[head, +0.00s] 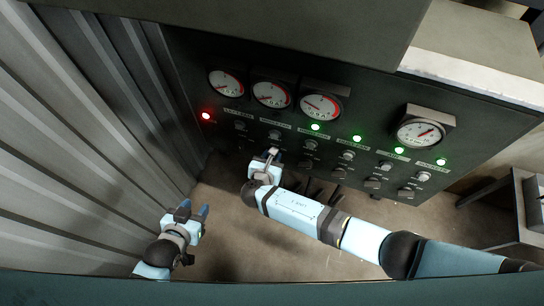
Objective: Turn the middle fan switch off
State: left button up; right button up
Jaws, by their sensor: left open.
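A dark control panel (290,90) carries rows of small switches, including one switch (311,143) near the middle of the upper row. The labels are too small to read, so I cannot tell which is the middle fan switch. My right gripper (270,154) is close to the panel's lower left switches and covers part of that area. Its jaw state and any contact are unclear. My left gripper (194,208) is open and empty at the lower left, away from the panel.
A red lamp (205,116) glows at the left; several green lamps (357,139) glow to its right. Round gauges (320,103) sit above. A corrugated wall (90,130) stands at the left. A grey table (500,190) is at the far right. Floor below the panel is partly open.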

jog(key=o, duration=0.6)
jog(key=v, duration=0.7)
jog(key=shift+s+b, duration=0.2)
jog(key=shift+b, duration=0.1)
jog(key=shift+r, duration=0.1)
